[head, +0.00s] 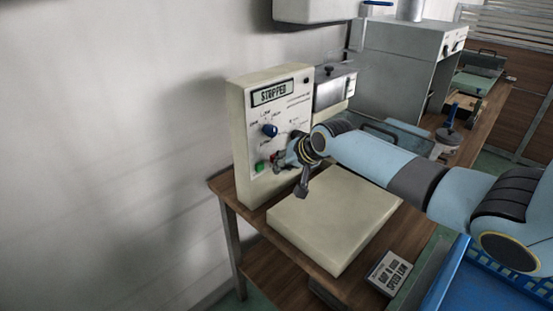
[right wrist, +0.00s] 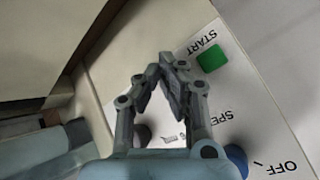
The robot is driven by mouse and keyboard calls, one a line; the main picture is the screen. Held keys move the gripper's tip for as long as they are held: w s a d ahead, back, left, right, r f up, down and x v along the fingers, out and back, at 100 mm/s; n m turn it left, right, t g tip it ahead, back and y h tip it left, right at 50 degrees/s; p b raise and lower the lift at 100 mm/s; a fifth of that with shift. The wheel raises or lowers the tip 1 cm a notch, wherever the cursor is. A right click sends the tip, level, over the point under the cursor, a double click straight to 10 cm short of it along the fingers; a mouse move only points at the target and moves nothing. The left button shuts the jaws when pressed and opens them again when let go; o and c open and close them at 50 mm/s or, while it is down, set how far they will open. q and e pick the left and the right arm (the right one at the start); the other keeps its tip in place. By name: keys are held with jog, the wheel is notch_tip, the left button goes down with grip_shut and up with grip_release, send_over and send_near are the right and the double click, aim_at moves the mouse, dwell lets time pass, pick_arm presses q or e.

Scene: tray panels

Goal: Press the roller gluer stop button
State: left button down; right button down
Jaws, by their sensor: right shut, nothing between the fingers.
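The roller gluer's cream control panel (head: 240,125) stands upright against the wall, with a display (head: 272,93) that seems to read STOPPED. A green START button (head: 260,167) sits low on the panel; it also shows in the right wrist view (right wrist: 212,58). A small red spot, likely the stop button (head: 273,157), shows just right of the green one, beside my fingertips. In the right wrist view no red button shows; my fingers may hide it. My right gripper (head: 280,163) is shut and empty, its tips close to the panel; contact cannot be told. My left gripper is not in view.
A blue knob (head: 270,130) sits above the buttons. A cream flat block (head: 325,220) lies below my right gripper on the wooden table (head: 275,280). A small sign (head: 389,273) and blue crate (head: 455,275) are at the front right. Grey machines (head: 400,60) stand behind.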

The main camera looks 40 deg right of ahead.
jog(key=shift+s+d+r+p, duration=0.1)
jog(key=shift+s+p, duration=0.5)
jog(key=shift+s, duration=0.15)
jog(key=s+p, duration=0.3)
jog(key=s, duration=0.2)
jog(key=shift+d+p, duration=0.2)
jog(key=shift+p, duration=0.1)
dwell(0.6)
